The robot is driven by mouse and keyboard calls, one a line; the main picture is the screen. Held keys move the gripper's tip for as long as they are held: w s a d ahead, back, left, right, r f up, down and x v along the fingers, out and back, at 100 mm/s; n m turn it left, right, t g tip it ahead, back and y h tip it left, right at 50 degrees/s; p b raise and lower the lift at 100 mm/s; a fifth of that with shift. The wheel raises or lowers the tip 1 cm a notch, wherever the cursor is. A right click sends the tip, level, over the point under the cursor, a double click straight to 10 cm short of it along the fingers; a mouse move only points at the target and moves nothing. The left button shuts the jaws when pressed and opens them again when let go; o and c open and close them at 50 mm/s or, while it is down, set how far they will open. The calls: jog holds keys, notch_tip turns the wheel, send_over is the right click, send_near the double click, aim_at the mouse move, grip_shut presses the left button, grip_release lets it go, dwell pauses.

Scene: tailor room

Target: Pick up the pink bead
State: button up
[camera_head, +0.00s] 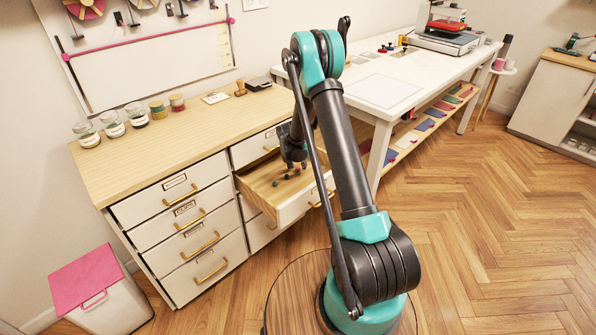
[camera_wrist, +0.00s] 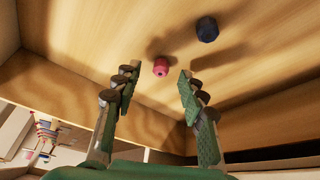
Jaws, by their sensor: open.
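The pink bead (camera_wrist: 161,67) lies on the wooden floor of the open drawer. In the wrist view it shows between and just beyond the two fingertips of my gripper (camera_wrist: 158,75). The fingers are apart, and nothing is between them but the view of the bead. In the head view my gripper (camera_head: 291,160) reaches down into the open drawer (camera_head: 262,170), and small dark and reddish beads show near it. I cannot tell for certain which of these is the pink one there.
A dark blue bead (camera_wrist: 207,29) lies to the upper right of the pink bead. The drawer walls stand close around the gripper. Jars (camera_head: 112,122) stand on the cabinet top (camera_head: 190,125). A white table (camera_head: 385,88) is to the right.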

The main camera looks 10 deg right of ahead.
jog(key=shift+w+d+f, duration=0.1)
jog(key=shift+w+f, duration=0.15)
jog(key=shift+f, duration=0.45)
jog(key=shift+c, duration=0.3)
jog(key=c, duration=0.7)
jog(key=shift+r, duration=0.1)
